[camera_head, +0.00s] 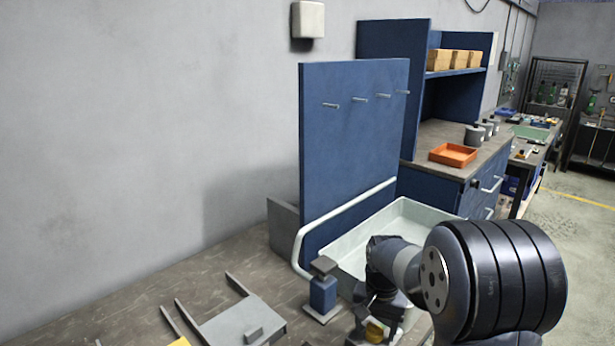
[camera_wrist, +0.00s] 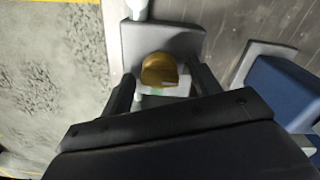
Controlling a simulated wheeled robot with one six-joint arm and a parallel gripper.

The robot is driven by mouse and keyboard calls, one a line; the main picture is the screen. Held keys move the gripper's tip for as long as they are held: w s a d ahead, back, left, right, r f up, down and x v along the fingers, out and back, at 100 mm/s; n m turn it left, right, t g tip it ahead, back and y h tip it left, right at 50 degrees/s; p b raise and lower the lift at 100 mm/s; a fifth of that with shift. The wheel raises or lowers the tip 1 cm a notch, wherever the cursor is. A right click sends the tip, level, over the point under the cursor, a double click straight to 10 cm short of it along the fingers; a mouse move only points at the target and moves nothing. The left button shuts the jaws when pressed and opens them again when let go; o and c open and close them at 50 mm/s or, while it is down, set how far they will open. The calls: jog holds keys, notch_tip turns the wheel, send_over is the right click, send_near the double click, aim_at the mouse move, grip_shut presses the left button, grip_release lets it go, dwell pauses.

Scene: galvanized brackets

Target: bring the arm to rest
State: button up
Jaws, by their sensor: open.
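My gripper (camera_head: 378,316) is low over the front of the bench, beside the pale tray, at the end of my dark arm. In the wrist view its two dark fingers stand apart, so my gripper (camera_wrist: 162,78) is open. A round brass-coloured piece (camera_wrist: 160,70) shows in the gap between the fingers, over a grey plate (camera_wrist: 158,38). A yellowish piece (camera_head: 373,331) shows below my gripper in the head view. Whether either finger touches the brass piece I cannot tell.
A blue block with a grey top (camera_head: 323,292) stands close left of my gripper. A pale tray (camera_head: 345,243) lies behind it, before a blue pegboard panel (camera_head: 350,150). A grey bracket-like fixture (camera_head: 243,322) lies at the front left. Open floor (camera_head: 570,235) is at the right.

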jog(key=m, duration=0.4)
jog(key=shift+b, duration=0.3)
jog(key=shift+r+m, duration=0.3)
jog(key=shift+r, duration=0.7)
jog(key=shift+s, duration=0.1)
